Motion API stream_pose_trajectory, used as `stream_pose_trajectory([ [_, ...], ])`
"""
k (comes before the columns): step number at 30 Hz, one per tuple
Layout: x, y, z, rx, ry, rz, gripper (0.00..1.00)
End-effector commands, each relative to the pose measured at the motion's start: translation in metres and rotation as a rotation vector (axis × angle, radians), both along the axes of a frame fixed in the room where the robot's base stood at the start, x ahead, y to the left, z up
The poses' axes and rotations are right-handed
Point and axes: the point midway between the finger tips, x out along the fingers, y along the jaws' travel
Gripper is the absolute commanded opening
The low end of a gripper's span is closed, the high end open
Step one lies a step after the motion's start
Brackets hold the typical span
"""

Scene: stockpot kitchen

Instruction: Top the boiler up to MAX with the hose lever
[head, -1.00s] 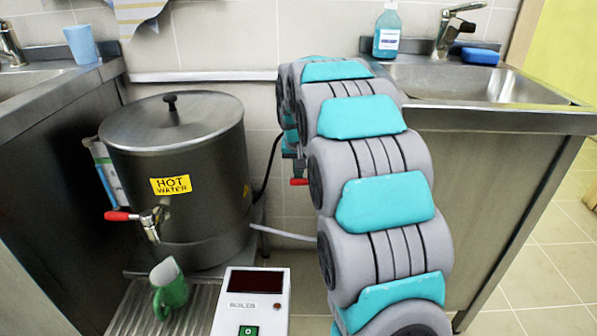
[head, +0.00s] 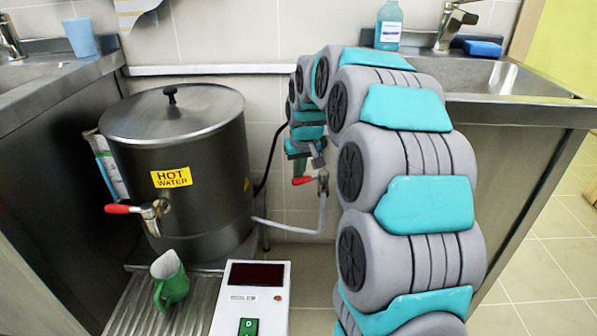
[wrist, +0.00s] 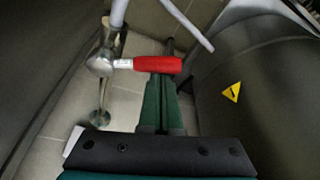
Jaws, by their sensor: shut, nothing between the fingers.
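The boiler (head: 175,190) is a dark steel pot with a lid and a yellow HOT WATER label. Its red-handled tap (head: 122,209) is at the front left. To its right is a steel valve (head: 323,183) with a red hose lever (head: 302,181), lying sideways in the head view; a pale hose (head: 285,228) runs from there to the boiler. In the wrist view my gripper (wrist: 162,88) is shut and empty, its tips at the red lever (wrist: 155,64). I cannot tell if they touch it. No MAX mark is readable.
A green jug (head: 172,281) stands on the ribbed drain tray (head: 130,310) under the tap. A white boiler control box (head: 257,295) with a dark display stands in front. Steel counters with sinks flank the boiler, the right one (head: 520,112) close to my arm.

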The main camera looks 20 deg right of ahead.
Motion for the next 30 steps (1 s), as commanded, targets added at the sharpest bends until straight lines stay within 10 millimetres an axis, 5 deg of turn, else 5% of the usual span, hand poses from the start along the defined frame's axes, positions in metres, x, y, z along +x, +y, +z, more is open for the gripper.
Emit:
stream_pose_trajectory([
  [8, -0.001, 0.0, 0.005, 0.0, -0.002, -0.001, 0.0],
  [21, -0.019, 0.001, 0.064, -0.001, -0.003, -0.001, 0.0],
  [30, -0.024, 0.002, 0.074, 0.0, 0.0, 0.0, 0.0],
])
